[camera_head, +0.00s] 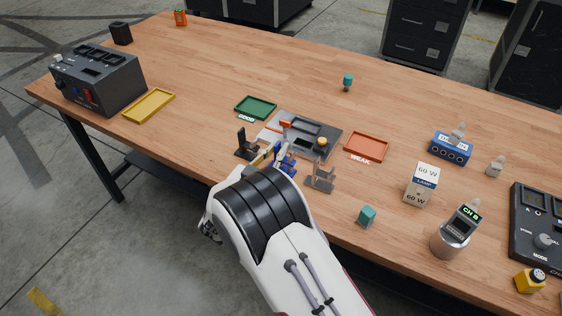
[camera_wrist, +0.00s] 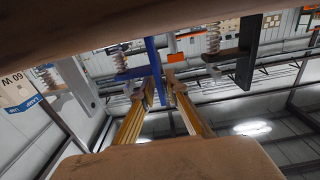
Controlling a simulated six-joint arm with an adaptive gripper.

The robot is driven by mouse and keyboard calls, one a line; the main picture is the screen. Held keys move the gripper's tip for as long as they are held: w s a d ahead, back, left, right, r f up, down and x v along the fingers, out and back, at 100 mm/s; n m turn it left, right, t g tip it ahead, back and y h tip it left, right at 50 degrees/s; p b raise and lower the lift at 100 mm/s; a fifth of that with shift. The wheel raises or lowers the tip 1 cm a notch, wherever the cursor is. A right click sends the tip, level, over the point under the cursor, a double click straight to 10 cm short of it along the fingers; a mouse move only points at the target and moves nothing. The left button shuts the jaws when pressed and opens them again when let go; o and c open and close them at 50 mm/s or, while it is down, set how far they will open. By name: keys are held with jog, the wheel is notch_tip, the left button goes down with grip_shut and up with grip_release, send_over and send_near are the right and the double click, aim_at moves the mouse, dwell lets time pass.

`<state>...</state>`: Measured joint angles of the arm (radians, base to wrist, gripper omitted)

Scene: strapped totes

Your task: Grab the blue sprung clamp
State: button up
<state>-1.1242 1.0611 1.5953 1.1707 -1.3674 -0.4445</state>
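The blue sprung clamp (camera_head: 287,162) is at the front edge of the fixture area in the head view, close beside my yellow fingers. My gripper (camera_head: 272,152) reaches in from the front edge of the table, and my arm hides part of it. In the wrist view a blue bar of the clamp (camera_wrist: 152,55) runs between the tips of my two yellow fingers (camera_wrist: 160,84). The bar nearly fills the narrow gap. Whether both fingertips press on it cannot be told.
A black clamp (camera_head: 246,145) stands left of my fingers and a grey clamp (camera_head: 320,177) stands right, both close by. Behind is a grey fixture plate (camera_head: 328,127), with a green tray (camera_head: 255,107) and a red-orange tray (camera_head: 367,147). A lamp box (camera_head: 422,184) stands further right.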

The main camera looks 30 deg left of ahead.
dwell(0.4)
grip_shut()
jog(key=shift+r, duration=0.1)
jog(key=shift+r, duration=4.95)
